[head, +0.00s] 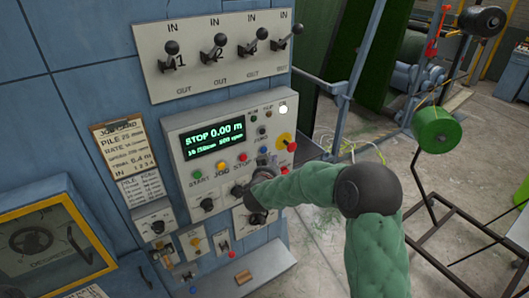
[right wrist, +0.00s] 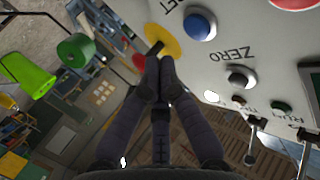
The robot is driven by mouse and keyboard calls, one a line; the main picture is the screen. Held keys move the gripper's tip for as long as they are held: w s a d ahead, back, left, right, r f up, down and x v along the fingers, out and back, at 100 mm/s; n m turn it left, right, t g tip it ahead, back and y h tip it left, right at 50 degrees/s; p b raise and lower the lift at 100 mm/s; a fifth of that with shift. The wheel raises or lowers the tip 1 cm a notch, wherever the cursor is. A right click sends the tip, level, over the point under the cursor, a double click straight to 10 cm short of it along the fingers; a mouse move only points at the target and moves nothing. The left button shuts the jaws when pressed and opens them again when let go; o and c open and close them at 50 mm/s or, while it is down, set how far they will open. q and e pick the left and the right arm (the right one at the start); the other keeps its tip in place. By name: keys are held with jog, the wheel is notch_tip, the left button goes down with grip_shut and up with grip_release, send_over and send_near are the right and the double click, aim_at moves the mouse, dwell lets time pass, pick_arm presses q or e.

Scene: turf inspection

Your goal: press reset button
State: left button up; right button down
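The grey control panel (head: 184,118) has a lit display (head: 213,141) reading "STOP 0.00 m". In the right wrist view a blue button (right wrist: 200,24) sits beside a partly cut-off label, of which only the last letters show. A dark button (right wrist: 241,76) is labelled ZERO. In the wrist view the right fingertips (right wrist: 157,78) are together, empty, left of the buttons. My left gripper is not in view.
A yellow disc (head: 283,138) with a red knob (head: 292,146) is close to the right gripper. Green, yellow and red buttons line the panel below the display. Levers (head: 220,42) stand above, and more switches (head: 196,242) below.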

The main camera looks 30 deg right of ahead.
jog(key=shift+s+d, duration=0.1)
jog(key=shift+s, duration=1.15)
jog(key=shift+f, duration=0.15)
jog(key=s+a+f+n+g+y+b, duration=0.1)
jog(key=s+a+f+n+y+b, duration=0.25)
jog(key=f, duration=0.95)
jog(key=s+a+f+g+y+b, duration=0.15)
jog(key=a+f+b, duration=0.4)
jog(key=f, duration=0.75)
jog(key=s+a+f+n+g+y+b, duration=0.15)
jog(key=a+f+y+b, duration=0.35)
jog(key=f, duration=0.8)
jog(key=s+a+f+n+g+y+b, duration=0.1)
jog(key=s+a+f+b, duration=0.4)
jog(key=s+f, duration=0.7)
jog(key=s+a+f+n+g+y+b, duration=0.2)
jog(key=s+a+f+g+b, duration=0.3)
jog(key=s+a+f, duration=0.4)
jog(key=s+f+g+y, duration=0.1)
jog(key=s+f, duration=0.3)
jog(key=shift+s+f+g+b, duration=0.25)
jog(key=shift+f+g+b, duration=0.05)
jog(key=shift+b, duration=0.05)
